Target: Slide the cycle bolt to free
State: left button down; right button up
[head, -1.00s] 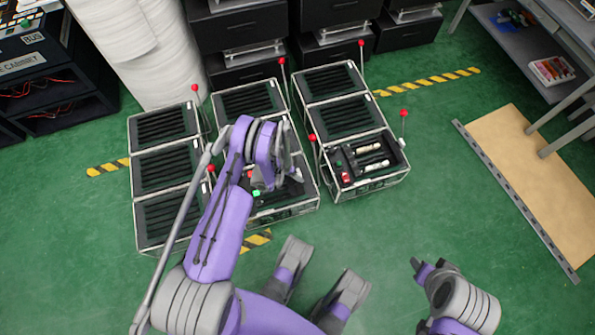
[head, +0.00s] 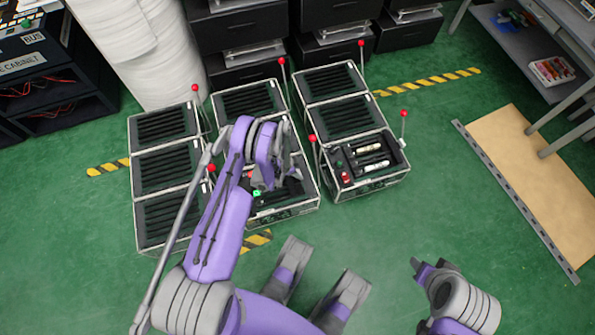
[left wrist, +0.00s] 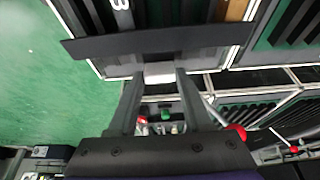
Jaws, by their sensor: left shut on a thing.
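My left gripper (head: 292,172) is over the front part of the middle fixture (head: 285,211), and the arm covers much of that fixture. In the left wrist view my left gripper (left wrist: 158,78) has its fingertips on either side of a small pale block (left wrist: 159,72), below a dark flat bar (left wrist: 150,42). The gripper is shut on this block. I cannot tell for sure whether the block is part of the cycle bolt. A green button (head: 256,192) shows beside the arm. My right gripper (head: 420,266) is low at the right, away from the fixtures, and its opening is unclear.
A left fixture (head: 166,215) and a right fixture (head: 372,185) flank the middle one. Levers with red knobs (head: 404,114) stand up around them. A red part (head: 345,177) sits in the right fixture. A tan board (head: 530,170) lies at the right. Green floor in front is open.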

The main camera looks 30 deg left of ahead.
dwell(0.8)
pick_arm(q)
jog(key=w+d+b, duration=0.1)
jog(key=w, duration=0.1)
jog(key=w+d+b, duration=0.1)
jog(key=w+d, duration=0.1)
jog(key=shift+d+f+b, duration=0.1)
jog(key=shift+d+b, duration=0.15)
jog(key=shift+b, duration=0.05)
jog(key=shift+w, duration=0.1)
jog(key=shift+c, duration=1.6)
grip_release()
jog(key=shift+d, duration=0.1)
jog(key=p+v, duration=0.2)
jog(key=v, duration=0.9)
